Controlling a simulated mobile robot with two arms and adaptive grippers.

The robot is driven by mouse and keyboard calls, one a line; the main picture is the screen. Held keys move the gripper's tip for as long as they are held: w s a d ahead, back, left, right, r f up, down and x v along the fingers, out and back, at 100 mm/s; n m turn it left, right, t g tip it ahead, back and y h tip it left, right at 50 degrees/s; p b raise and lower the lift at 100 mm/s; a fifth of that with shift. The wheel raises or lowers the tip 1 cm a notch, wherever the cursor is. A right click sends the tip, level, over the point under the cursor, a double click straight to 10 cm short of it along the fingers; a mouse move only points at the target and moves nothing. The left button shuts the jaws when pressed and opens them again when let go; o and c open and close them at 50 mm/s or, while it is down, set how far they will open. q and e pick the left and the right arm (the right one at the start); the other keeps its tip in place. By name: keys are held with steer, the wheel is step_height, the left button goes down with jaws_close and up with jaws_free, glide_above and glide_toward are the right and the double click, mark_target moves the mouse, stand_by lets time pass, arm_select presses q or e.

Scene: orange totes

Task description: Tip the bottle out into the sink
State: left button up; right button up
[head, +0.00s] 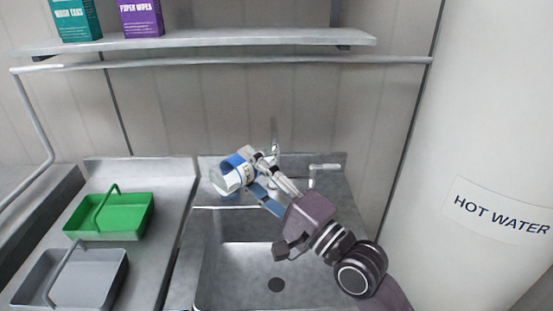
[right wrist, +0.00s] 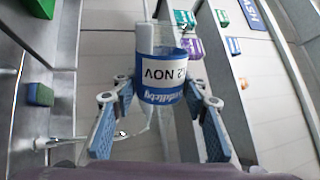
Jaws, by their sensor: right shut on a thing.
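My right gripper (head: 262,178) is shut on a bottle (head: 230,178), which is white and clear with blue bands. The bottle is tilted, with one end toward the lower left, over the back ledge of the metal sink (head: 222,262). I cannot tell whether liquid is inside. My left gripper is not in view.
A tap (head: 318,176) stands at the sink's back right, close to my right arm. A green caddy (head: 130,222) and a grey caddy (head: 100,280) sit on the left counter. A shelf (head: 220,40) with boxes and a rail cross above. A white "HOT WATER" cylinder (head: 490,120) stands right.

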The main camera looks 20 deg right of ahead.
steer(key=shift+d+r+m+h+p, duration=0.1)
steer(key=shift+r+m+h+p, duration=0.35)
steer(key=shift+m+p, duration=0.75)
steer(key=shift+r, duration=0.1)
steer(key=shift+s+a+r+p, duration=0.1)
steer(key=shift+a+p, duration=0.15)
steer(key=shift+p, duration=0.35)
steer(key=shift+d+r+m+h+p, duration=0.1)
steer(key=shift+r+m+h+p, duration=0.3)
steer(key=shift+m+p, duration=0.75)
steer(key=shift+r+t+p, duration=0.15)
steer(key=shift+t+p, duration=0.15)
steer(key=shift+p, duration=0.05)
